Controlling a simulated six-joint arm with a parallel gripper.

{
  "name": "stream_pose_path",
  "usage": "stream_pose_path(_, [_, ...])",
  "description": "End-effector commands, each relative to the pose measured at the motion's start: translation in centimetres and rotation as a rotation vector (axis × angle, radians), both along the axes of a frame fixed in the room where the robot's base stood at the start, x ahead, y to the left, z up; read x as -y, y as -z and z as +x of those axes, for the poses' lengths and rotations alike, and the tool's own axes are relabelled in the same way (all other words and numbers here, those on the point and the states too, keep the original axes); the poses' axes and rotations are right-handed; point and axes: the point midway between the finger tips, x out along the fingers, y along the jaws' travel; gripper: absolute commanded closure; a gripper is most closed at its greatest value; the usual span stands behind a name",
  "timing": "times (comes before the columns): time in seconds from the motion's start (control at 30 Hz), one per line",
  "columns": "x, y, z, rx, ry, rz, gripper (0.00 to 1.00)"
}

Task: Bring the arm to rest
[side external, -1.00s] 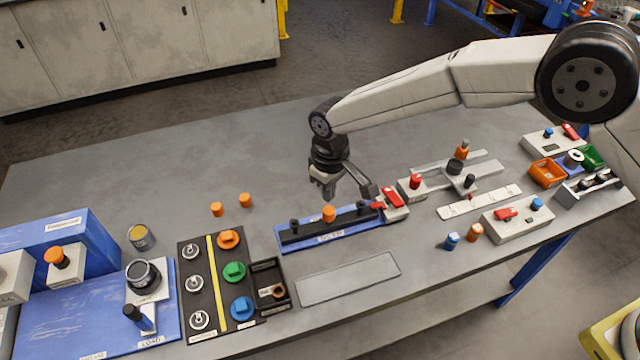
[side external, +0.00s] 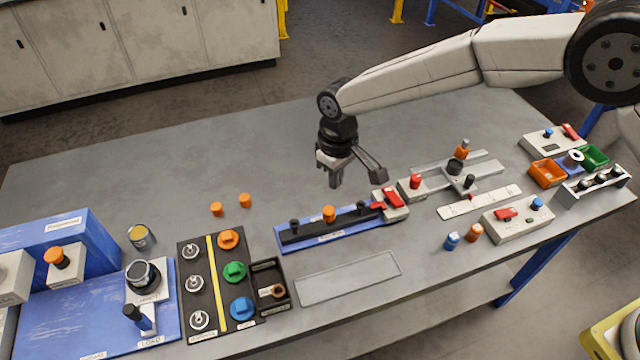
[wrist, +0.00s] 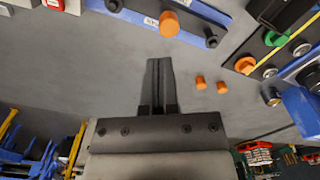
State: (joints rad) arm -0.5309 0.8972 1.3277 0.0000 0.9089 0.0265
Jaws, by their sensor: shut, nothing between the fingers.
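My gripper (side external: 334,181) is in the air above the grey table (side external: 150,190), behind the blue-based fixture (side external: 284,243) with a black bar and an orange knob (side external: 328,213). Its fingers point down and are empty. In the wrist view my gripper (wrist: 158,62) shows its two fingers together, with nothing between them. The orange knob (wrist: 169,24) is beyond the fingertips there, apart from them.
Two orange pegs (side external: 231,205) stand left of my gripper. A black tray (side external: 209,290) of coloured knobs and the blue station (side external: 85,300) are further left. Red-levered fixtures (side external: 393,200) and small bins (side external: 547,172) are on the right. The back of the table is clear.

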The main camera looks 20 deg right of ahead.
Motion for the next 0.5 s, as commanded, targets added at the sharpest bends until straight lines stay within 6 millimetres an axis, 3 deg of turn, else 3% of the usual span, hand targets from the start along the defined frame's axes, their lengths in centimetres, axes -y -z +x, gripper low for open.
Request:
stream_pose_path(0.27, [6.0, -2.4, -0.7, 0.034, 0.087, 0.017, 1.00])
stream_pose_path(0.5, [12.5, -4.4, -3.1, 0.075, 0.185, 0.034, 1.00])
